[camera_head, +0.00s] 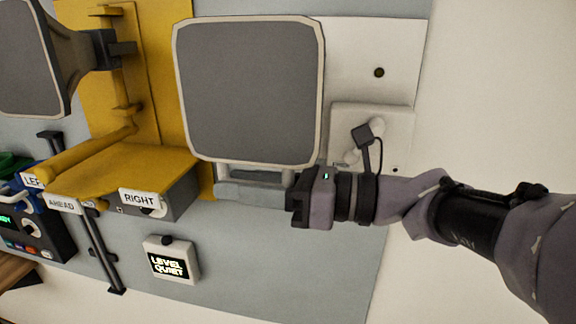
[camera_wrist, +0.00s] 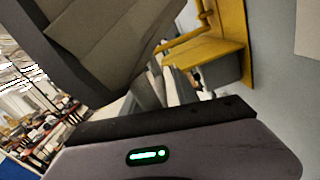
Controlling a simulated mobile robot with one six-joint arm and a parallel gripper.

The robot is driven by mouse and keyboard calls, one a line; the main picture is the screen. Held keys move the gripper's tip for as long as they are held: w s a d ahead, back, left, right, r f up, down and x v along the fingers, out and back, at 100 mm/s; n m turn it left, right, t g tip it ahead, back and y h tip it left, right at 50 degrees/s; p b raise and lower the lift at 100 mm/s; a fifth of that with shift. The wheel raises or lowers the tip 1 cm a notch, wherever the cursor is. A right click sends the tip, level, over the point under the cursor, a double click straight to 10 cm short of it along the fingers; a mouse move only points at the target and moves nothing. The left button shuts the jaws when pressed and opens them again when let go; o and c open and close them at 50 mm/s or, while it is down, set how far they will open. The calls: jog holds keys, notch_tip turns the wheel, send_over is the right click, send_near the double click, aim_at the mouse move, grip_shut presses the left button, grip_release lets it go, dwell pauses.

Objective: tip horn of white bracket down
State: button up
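The horn (camera_head: 250,90) on the white bracket has a broad dark grey face with a pale rim, turned towards the head camera. The white bracket plate (camera_head: 379,45) is on the wall behind it, to the right; their joint is hidden behind the horn. My gripper (camera_head: 245,188) reaches in from the right, its pale fingers just under the horn's lower edge. In the wrist view the fingers (camera_wrist: 168,90) lie beside the large dark horn (camera_wrist: 100,40). I cannot tell whether they touch it or are closed on any part.
A yellow bracket (camera_head: 161,70) with a second horn (camera_head: 30,60) stands at the left. Below it is a grey box labelled RIGHT (camera_head: 150,200). A small white box with a display reading LEVEL QUIET (camera_head: 170,262) is on the wall below my gripper. The wall at lower right of it is bare.

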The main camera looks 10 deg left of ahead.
grip_shut()
dwell(1.4)
